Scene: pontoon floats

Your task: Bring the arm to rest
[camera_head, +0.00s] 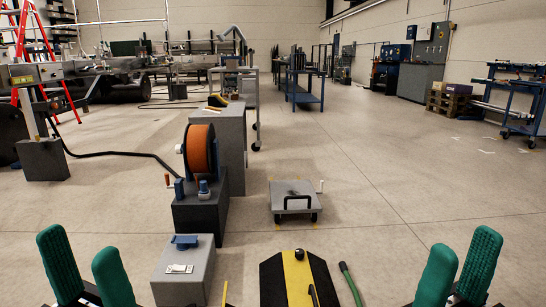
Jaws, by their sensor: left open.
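My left gripper (82,246) is at the lower left of the head view. Its two green ribbed fingers stand apart with nothing between them. My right gripper (464,243) is at the lower right, also with its green fingers apart and empty. Both grippers point up and away from me over bare floor, touching nothing that I can see. The lower parts of both arms are cut off by the bottom edge.
A grey box (183,278) stands right of my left gripper. A black and yellow plate (297,279) and a green handle (350,283) lie between the grippers. Beyond are an orange reel (201,152) and a low grey cart (294,199).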

